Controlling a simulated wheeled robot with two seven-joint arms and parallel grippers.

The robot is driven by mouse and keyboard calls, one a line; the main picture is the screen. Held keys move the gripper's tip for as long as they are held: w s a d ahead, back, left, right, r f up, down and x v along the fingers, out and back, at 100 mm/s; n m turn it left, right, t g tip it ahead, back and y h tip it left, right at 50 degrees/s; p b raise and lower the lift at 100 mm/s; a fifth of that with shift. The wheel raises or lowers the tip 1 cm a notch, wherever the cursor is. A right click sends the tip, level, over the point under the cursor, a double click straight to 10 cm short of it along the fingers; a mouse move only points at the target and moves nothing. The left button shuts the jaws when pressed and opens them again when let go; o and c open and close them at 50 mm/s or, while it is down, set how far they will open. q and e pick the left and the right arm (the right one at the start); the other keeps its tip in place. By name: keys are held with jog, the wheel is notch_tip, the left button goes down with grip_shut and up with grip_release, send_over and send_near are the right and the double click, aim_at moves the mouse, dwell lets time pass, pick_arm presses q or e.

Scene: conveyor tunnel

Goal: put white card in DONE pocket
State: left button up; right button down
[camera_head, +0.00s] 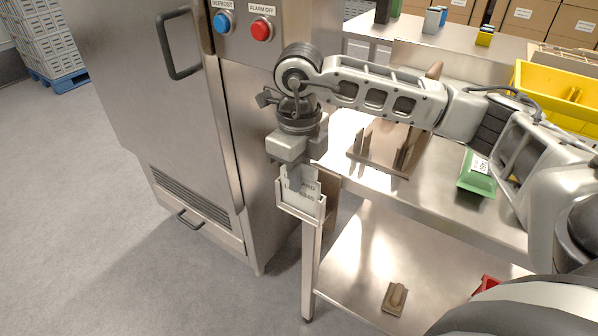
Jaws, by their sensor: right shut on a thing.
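My right gripper (298,168) points down at the table's left end, beside the steel cabinet. It is shut on the white card (299,184), gripping its upper part. The card is upright, with its lower part at a small pale pocket (301,211) fixed by the table's corner post. The card appears to sit between the pocket's side walls; how deep it is I cannot tell. Dark lettering shows there, too small to read surely. My left gripper is not in view.
The steel cabinet (170,110) with blue and red buttons stands close left. A wooden block (395,298) lies on the lower shelf.

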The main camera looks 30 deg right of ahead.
jog(key=c, duration=1.4)
grip_release()
notch_tip(320, 180, up, 16)
jog(key=shift+f+p, duration=0.1)
jog(key=shift+p, duration=0.95)
